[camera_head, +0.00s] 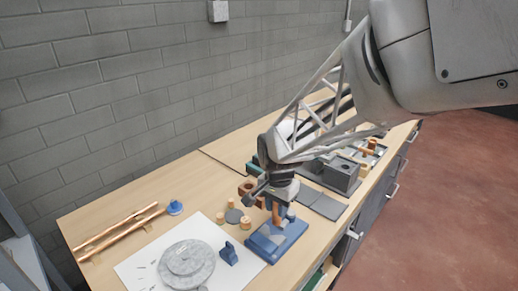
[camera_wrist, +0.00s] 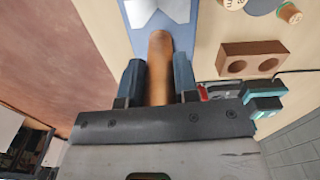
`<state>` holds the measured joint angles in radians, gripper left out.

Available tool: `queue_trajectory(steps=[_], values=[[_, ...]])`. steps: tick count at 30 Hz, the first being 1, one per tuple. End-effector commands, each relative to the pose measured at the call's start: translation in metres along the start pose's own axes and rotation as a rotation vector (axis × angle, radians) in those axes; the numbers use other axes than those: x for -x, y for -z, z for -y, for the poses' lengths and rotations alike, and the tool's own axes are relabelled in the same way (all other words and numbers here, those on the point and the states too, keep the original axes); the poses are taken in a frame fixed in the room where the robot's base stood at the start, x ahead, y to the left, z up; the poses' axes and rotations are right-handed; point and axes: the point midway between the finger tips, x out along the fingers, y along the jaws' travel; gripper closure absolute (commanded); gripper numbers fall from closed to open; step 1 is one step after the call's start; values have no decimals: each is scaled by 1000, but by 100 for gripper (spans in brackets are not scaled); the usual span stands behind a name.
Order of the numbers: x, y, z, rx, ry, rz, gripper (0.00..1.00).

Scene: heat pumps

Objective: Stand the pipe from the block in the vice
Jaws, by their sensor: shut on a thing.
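My gripper (camera_head: 279,196) is shut on a copper-coloured pipe (camera_head: 276,214), which hangs down from it roughly upright over a blue-based fixture, seemingly the vice (camera_head: 268,246). In the wrist view the pipe (camera_wrist: 160,42) lies between the two dark fingers of my gripper (camera_wrist: 157,68), and its far end points at the vice (camera_wrist: 156,28) with its pale V-shaped jaws. I cannot tell whether the pipe's lower end touches the vice. A brown block with two holes (camera_wrist: 251,58) stands beside it; it also shows behind my gripper in the head view (camera_head: 245,187). Both visible holes look empty.
A round grey plate (camera_head: 187,264) and a small blue part (camera_head: 228,254) are on a white sheet. Long copper pipes (camera_head: 120,232) lie at left. A grey box (camera_head: 341,174) stands behind right.

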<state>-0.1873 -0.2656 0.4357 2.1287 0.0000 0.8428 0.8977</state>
Motion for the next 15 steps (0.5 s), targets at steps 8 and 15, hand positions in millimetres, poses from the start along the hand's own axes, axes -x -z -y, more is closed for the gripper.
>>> queue_trajectory(steps=[8,15], values=[[-1,0,0,0,0,0,95],[-5,0,0,0,0,0,95]])
